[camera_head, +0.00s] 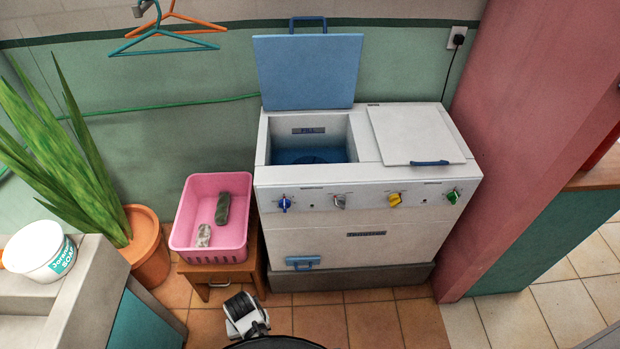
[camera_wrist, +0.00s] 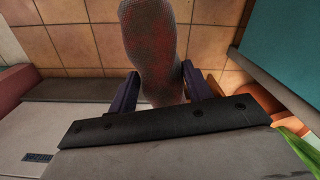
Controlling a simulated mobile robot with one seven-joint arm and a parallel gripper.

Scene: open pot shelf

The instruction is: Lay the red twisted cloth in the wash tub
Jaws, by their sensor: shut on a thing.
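A reddish-grey twisted cloth (camera_wrist: 155,45) hangs between the two dark fingers of my gripper (camera_wrist: 160,88) in the wrist view. My gripper is shut on it, with tiled floor behind. In the head view the white-and-black part of my arm is low at the bottom, in front of the stool, and the cloth cannot be made out there. The wash tub (camera_head: 308,156) is the open left compartment of the white washing machine (camera_head: 362,241). Its blue lid (camera_head: 308,72) stands raised at the back. The tub's inside is blue and its bottom is only partly visible.
A pink basket (camera_head: 207,254) with a dark green cloth (camera_head: 223,207) and a pale grey cloth (camera_head: 203,235) stands on a wooden stool (camera_head: 218,290). The machine's right lid (camera_head: 415,134) is shut. A potted plant (camera_head: 150,258) and white bucket (camera_head: 40,251) are left.

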